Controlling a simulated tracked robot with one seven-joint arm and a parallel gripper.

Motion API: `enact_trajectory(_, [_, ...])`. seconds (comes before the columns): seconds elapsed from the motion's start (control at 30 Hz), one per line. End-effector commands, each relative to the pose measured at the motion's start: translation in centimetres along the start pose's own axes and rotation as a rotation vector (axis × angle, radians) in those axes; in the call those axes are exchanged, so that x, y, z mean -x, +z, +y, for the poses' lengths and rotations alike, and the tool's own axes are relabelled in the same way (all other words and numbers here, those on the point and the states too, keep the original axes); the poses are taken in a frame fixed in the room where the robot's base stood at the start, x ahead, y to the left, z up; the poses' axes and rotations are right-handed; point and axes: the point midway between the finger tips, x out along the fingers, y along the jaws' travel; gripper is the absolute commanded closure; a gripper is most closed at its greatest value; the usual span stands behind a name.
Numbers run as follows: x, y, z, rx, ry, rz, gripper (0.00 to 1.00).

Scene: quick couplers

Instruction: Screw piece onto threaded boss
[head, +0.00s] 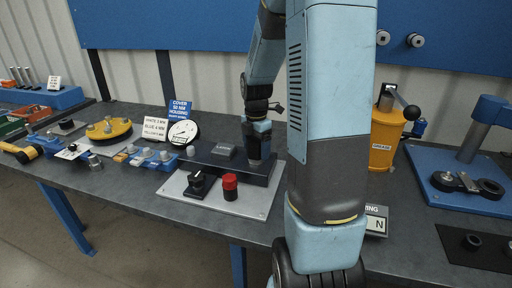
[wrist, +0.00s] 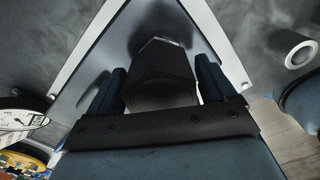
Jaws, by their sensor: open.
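My gripper (head: 258,150) points down at the right part of the dark raised block (head: 222,165) on the light grey plate (head: 255,208). In the wrist view my gripper (wrist: 161,70) is open, with its two blue fingers apart on either side of a dark, angular-topped piece (wrist: 160,78). Narrow light gaps show beside the piece, and I cannot tell whether a finger touches it. The threaded boss cannot be made out; the gripper and piece may hide it.
A round dial (head: 182,133) and sign cards (head: 155,128) stand behind the plate on the left. Blue fixtures (head: 152,158) lie left of it. An orange canister (head: 384,138) and a blue stand (head: 465,180) are on the right. My arm hides the middle bench.

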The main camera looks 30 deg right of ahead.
Motion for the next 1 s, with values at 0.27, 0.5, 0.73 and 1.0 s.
enact_trajectory(0.27, [-0.3, 0.0, 0.0, -0.002, -0.001, 0.0, 0.0])
enact_trajectory(0.5, [-0.2, 0.0, 0.0, -0.002, -0.001, 0.0, 0.0])
enact_trajectory(0.73, [1.8, 0.0, 0.0, -0.003, 0.003, -0.002, 0.0])
enact_trajectory(1.0, [7.1, 0.0, 0.1, -0.002, 0.004, -0.002, 0.0])
